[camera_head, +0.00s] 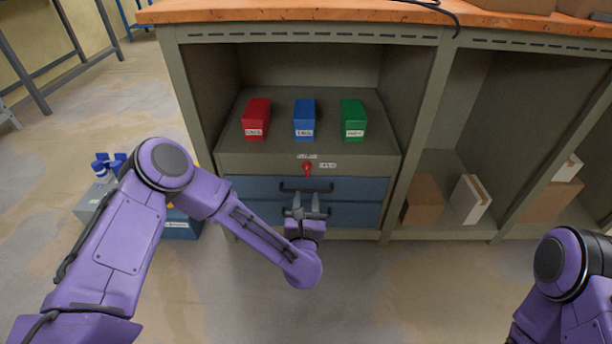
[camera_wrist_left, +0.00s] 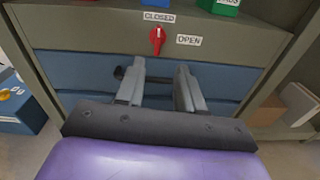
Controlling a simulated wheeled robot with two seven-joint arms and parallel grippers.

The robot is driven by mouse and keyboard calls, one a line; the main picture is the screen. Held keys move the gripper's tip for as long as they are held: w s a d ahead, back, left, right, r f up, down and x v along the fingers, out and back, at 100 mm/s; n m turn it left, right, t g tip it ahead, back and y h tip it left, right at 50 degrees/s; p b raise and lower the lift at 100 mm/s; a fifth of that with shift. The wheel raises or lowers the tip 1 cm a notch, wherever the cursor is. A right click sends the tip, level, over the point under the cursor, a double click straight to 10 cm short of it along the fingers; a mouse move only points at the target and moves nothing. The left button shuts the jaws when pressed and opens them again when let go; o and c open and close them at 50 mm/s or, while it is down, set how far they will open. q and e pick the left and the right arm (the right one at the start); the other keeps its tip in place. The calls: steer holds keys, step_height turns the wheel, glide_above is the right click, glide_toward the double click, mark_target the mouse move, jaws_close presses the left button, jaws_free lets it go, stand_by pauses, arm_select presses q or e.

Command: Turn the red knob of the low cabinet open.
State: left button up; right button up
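The red knob (camera_head: 307,168) sits on the cabinet's front panel, above the blue drawers. In the left wrist view the knob (camera_wrist_left: 157,38) points up and down, its upper end toward the "CLOSED" label (camera_wrist_left: 159,17). The "OPEN" label (camera_wrist_left: 189,40) is to its right. My left gripper (camera_head: 306,200) is in front of the drawers, a little below the knob and apart from it. Its two fingers (camera_wrist_left: 160,80) are spread with nothing visible between them. My right arm shows at the lower right, but its gripper is out of view.
A red box (camera_head: 257,119), a blue box (camera_head: 304,119) and a green box (camera_head: 353,120) stand on the shelf above the knob. Dark handles cross the blue drawers (camera_head: 250,187). The floor in front is clear.

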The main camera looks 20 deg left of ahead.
mark_target(307, 169)
arm_select(q)
steer(key=shift+n, duration=0.6)
steer(key=b+x, duration=0.1)
steer(key=x, duration=0.2)
steer(key=b+x, duration=0.1)
steer(key=x, duration=0.3)
steer(key=r+b+x, duration=0.1)
steer(key=x, duration=0.3)
steer(key=shift+a, duration=0.2)
jaws_close()
